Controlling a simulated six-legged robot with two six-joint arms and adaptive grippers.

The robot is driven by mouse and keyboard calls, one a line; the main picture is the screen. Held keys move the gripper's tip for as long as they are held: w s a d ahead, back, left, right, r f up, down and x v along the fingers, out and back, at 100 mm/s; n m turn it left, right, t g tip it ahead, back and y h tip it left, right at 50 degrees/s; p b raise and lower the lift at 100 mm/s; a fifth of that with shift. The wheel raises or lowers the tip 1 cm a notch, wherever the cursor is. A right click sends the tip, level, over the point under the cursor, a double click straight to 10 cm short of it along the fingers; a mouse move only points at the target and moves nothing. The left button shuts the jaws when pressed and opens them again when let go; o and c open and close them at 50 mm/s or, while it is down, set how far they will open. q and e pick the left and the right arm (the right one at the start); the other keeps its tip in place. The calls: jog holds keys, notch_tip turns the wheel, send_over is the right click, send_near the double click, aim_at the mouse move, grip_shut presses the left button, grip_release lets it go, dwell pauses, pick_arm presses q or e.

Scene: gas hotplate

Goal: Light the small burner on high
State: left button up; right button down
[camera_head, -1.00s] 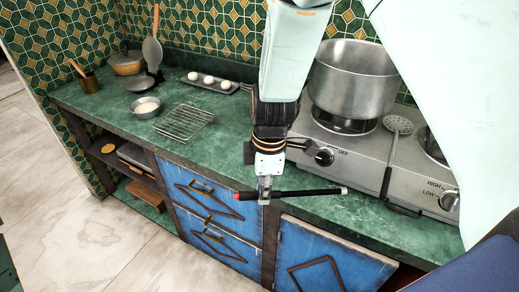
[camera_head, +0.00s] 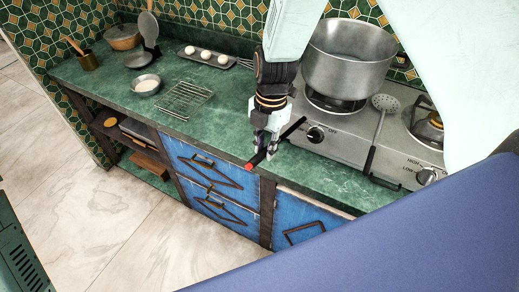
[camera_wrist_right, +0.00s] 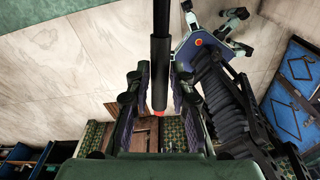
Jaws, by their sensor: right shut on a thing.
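The steel two-burner hotplate (camera_head: 345,153) stands at the right of the counter in the head view. A large pot (camera_head: 345,75) sits on its left burner. The right burner (camera_head: 430,124) shows bare, partly behind a pale arm part of mine. The left knob (camera_head: 316,134) is by an OFF mark; the right knob (camera_head: 427,176) is by HIGH and LOW marks. My right gripper (camera_head: 264,150) is shut on a black stick lighter (camera_head: 293,127) with a red end, held slantwise near the counter's front edge. The lighter also shows between the fingers in the wrist view (camera_wrist_right: 161,55). My left gripper is out of view.
A slotted spoon (camera_head: 379,125) lies across the hotplate between the burners. A wire rack (camera_head: 187,98), a small bowl (camera_head: 146,82) and an egg tray (camera_head: 215,61) are on the counter's left part. Bare counter (camera_head: 222,122) lies left of my right gripper.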

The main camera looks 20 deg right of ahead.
aim_at(300, 120)
jog(key=w+d, duration=0.2)
jog(key=d, duration=0.2)
jog(key=w+d+b, duration=0.1)
jog(key=w+d, duration=0.1)
jog(key=d, duration=0.2)
jog(key=w+d+f+b, duration=0.1)
jog(key=w+d, duration=0.1)
jog(key=d, duration=0.2)
jog(key=shift+w, duration=0.4)
jog(key=shift+w+d, duration=0.2)
jog(key=shift+d, duration=0.25)
jog(key=shift+r, duration=0.1)
jog(key=shift+w+d, duration=0.1)
jog(key=shift+d, duration=0.05)
jog(key=shift+d, duration=0.1)
jog(key=shift+w+d, duration=0.1)
jog(key=shift+d, duration=0.05)
jog(key=shift+w+d+b, duration=0.15)
jog(key=shift+d+b, duration=0.05)
jog(key=shift+b, duration=0.15)
